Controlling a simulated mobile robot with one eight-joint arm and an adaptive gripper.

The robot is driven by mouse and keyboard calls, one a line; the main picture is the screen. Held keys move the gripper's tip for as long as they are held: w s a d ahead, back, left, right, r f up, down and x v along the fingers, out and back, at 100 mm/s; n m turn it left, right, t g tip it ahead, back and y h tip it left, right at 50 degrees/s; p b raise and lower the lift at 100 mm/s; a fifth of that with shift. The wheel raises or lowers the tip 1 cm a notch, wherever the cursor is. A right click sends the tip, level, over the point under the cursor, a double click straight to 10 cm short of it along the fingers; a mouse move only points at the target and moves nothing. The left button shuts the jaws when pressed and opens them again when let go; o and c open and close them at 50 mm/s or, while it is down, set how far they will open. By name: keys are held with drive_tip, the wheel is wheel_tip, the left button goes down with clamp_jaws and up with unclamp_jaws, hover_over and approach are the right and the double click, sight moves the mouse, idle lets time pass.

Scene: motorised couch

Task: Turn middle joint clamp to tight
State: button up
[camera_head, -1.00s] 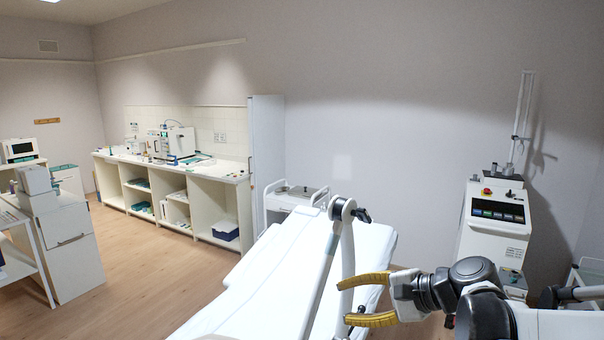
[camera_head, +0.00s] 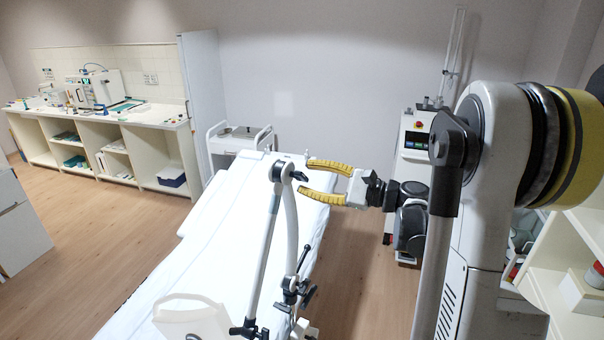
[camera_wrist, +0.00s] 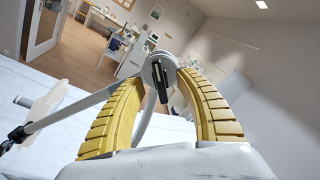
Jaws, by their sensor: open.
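The middle joint (camera_head: 280,170) is a white, round elbow with a dark rim at the top of the jointed arm over the couch. Its black clamp lever (camera_head: 298,175) sticks out to the right, toward my gripper (camera_head: 305,177). My gripper is open, with yellow ribbed fingers above and below the lever in the head view. In the wrist view the clamp lever (camera_wrist: 162,84) hangs between the two fingertips, in front of the joint's grey disc (camera_wrist: 158,66). I cannot tell whether either finger touches it.
The white couch (camera_head: 215,225) lies below. Lower joints with black levers (camera_head: 290,290) and a pale plate (camera_head: 190,318) are at the bottom. A white trolley (camera_head: 225,142) stands behind, and a machine with a screen (camera_head: 417,138) at the back right. Floor right of the couch is clear.

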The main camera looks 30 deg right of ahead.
drive_tip(key=shift+x, duration=0.95)
clamp_jaws()
drive_tip(key=shift+n, duration=0.3)
drive_tip(key=n+b, duration=0.1)
drive_tip(key=n, duration=0.1)
drive_tip(key=n+b, duration=0.2)
drive_tip(key=shift+s+f, duration=0.1)
drive_tip(key=shift+f, duration=0.1)
drive_tip(key=shift+n+b, duration=1.25)
drive_tip(key=shift+n, duration=0.95)
drive_tip(key=shift+r, duration=0.1)
